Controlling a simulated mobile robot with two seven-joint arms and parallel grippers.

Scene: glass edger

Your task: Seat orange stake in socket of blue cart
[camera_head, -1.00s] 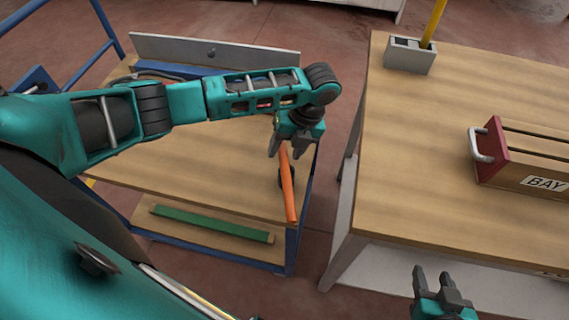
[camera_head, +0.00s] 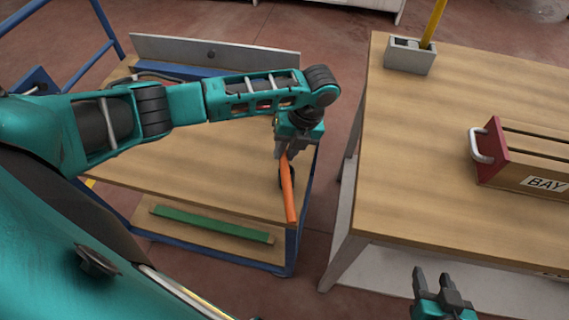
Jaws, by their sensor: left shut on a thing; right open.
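The orange stake (camera_head: 288,190) is a slim bar at the right edge of the blue cart (camera_head: 220,190). It stands slightly tilted, with its lower end near the cart's front right corner post (camera_head: 292,243). My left gripper (camera_head: 284,155) is shut on the stake's upper end. I cannot tell whether the stake's lower end is in a socket; no socket opening shows clearly. A dark round part (camera_head: 281,178) sits just behind the stake. My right gripper (camera_head: 443,287) is open and empty at the bottom, in front of the wooden table.
A wooden table (camera_head: 440,150) stands to the right, with a gap of floor between it and the cart. On it are a grey block (camera_head: 410,58) with a yellow stake (camera_head: 434,22) and a box marked BAY (camera_head: 530,165). A green bar (camera_head: 210,224) lies on the cart's lower shelf.

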